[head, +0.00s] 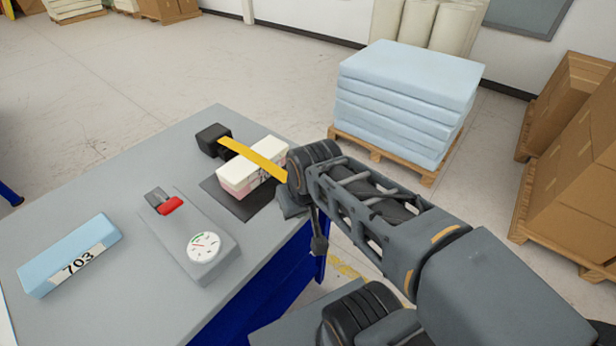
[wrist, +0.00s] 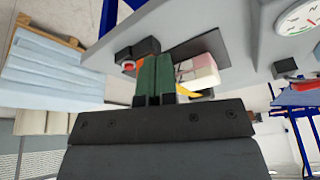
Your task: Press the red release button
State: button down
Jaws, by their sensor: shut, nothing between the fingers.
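The red button (wrist: 128,65) shows in the wrist view on a small black block (wrist: 137,48). It lies just left of my fingertips, and I cannot tell whether they touch. My gripper (wrist: 154,60) is shut, its green fingers together and empty. In the head view the end of my arm hangs over the table's right edge, beside the foam block (head: 250,172). It hides the red button there. The foam, white above pink, sits under a yellow bar (head: 252,158); it also shows right of my fingers in the wrist view (wrist: 200,70).
A black block (head: 214,139) stands at the bar's far end. A grey gauge unit (head: 203,247) with a red handle (head: 170,206) and a blue block marked 703 (head: 70,255) are on the grey table (head: 110,180). Stacked blue foam (head: 405,95) stands on a pallet beyond.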

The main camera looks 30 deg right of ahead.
jog(key=w+d+r+m+y+p, duration=0.2)
jog(key=w+d+m+y+p, duration=0.4)
jog(key=w+m, duration=0.7)
jog(key=w+d+y, duration=0.2)
jog(key=d, duration=0.2)
jog(key=shift+w+m, duration=0.15)
jog(key=shift+m, duration=0.15)
notch_tip(320, 180, down, 9)
jog(key=b, duration=0.7)
jog(key=shift+r, duration=0.15)
dwell(1.2)
jog(key=shift+f+b, duration=0.3)
jog(key=shift+f, duration=0.1)
